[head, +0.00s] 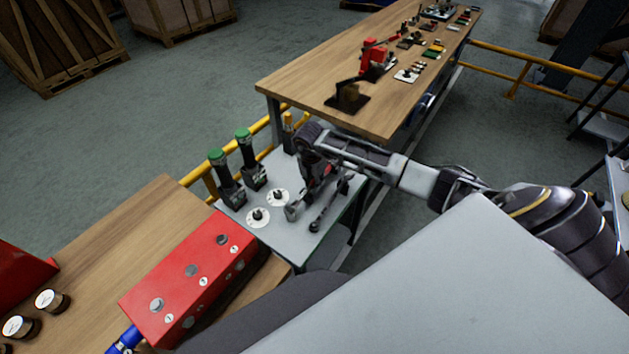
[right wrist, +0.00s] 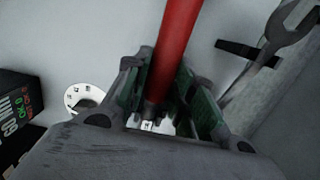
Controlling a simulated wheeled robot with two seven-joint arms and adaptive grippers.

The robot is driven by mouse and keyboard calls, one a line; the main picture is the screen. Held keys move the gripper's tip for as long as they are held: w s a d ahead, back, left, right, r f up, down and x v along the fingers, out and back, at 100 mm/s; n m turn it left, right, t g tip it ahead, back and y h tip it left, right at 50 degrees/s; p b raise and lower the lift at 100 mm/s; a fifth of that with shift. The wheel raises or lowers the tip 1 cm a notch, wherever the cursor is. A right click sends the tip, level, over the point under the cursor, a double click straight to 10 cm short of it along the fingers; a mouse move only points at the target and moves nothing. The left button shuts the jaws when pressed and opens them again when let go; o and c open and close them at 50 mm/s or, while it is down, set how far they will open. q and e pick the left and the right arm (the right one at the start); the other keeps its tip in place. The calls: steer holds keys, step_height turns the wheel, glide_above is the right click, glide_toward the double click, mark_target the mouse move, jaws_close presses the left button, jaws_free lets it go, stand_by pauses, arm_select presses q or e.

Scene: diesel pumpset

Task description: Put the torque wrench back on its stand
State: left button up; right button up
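My right gripper (head: 318,172) is over the small grey table (head: 312,242) in the head view. In the right wrist view, the fingers of my right gripper (right wrist: 165,90) press in from both sides on a red shaft (right wrist: 178,30), which I take to be the torque wrench. In the head view a metal tool head (head: 292,212) shows just left below the gripper. The gripper hides part of the tool, and I cannot tell whether it touches the table. I cannot clearly pick out the stand. My left gripper is not in view.
A grey spanner (head: 328,208) lies beside the gripper; it also shows in the right wrist view (right wrist: 270,45), near a black bar (right wrist: 240,50). Two green-topped black tools (head: 228,180) and white discs (head: 258,217) stand left. A red box (head: 190,275) is front left. A long wooden bench (head: 300,85) lies behind.

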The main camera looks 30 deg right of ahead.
steer(key=o, duration=0.4)
steer(key=shift+s, duration=0.1)
steer(key=shift+r, duration=0.1)
steer(key=shift+s+a+r, duration=0.1)
steer(key=shift+a+r, duration=0.15)
steer(key=shift+r, duration=1.7)
steer(key=shift+s+a+r, duration=0.1)
steer(key=shift+a+r, duration=0.1)
steer(key=shift+r, duration=1.8)
steer(key=shift+a+r, duration=0.25)
steer(key=shift+r, duration=1.7)
steer(key=shift+s, duration=0.1)
